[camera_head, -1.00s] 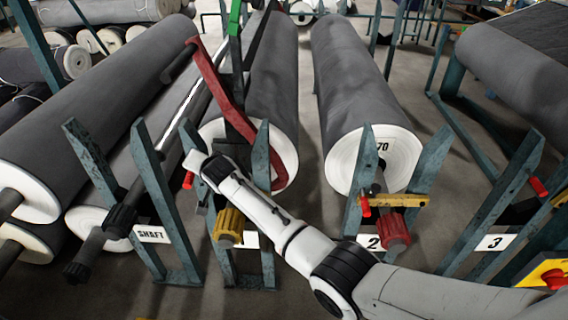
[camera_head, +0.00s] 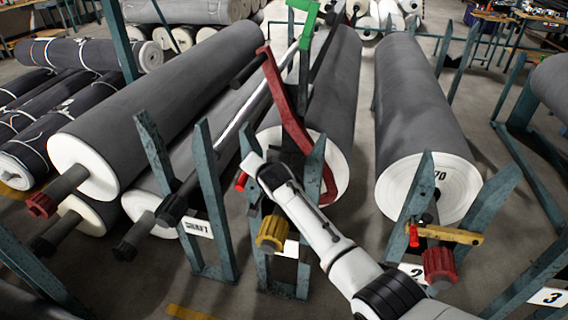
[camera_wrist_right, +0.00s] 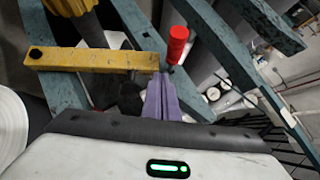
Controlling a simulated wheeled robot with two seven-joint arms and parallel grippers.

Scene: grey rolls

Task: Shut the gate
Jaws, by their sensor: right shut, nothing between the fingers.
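The gate, a yellow bar (camera_wrist_right: 95,60), lies across between two teal uprights in the right wrist view. A dark round spot marks its left end; its right end is close to a red peg (camera_wrist_right: 177,45). My right gripper (camera_wrist_right: 163,85) is shut and empty, its purple fingers at the bar's right end below the peg; I cannot tell whether they touch. In the head view my right gripper (camera_head: 255,165) is at the left upright of a teal stand (camera_head: 262,250), above a yellow ribbed knob (camera_head: 272,232). The bar is hidden there. My left gripper is out of view.
A similar yellow bar (camera_head: 452,235) crosses the stand to the right. Large grey rolls (camera_head: 415,110) lie behind the stands. A red angled lever (camera_head: 285,105) rises behind my right gripper. The teal posts (camera_head: 215,190) of the SHAFT stand are close on the left.

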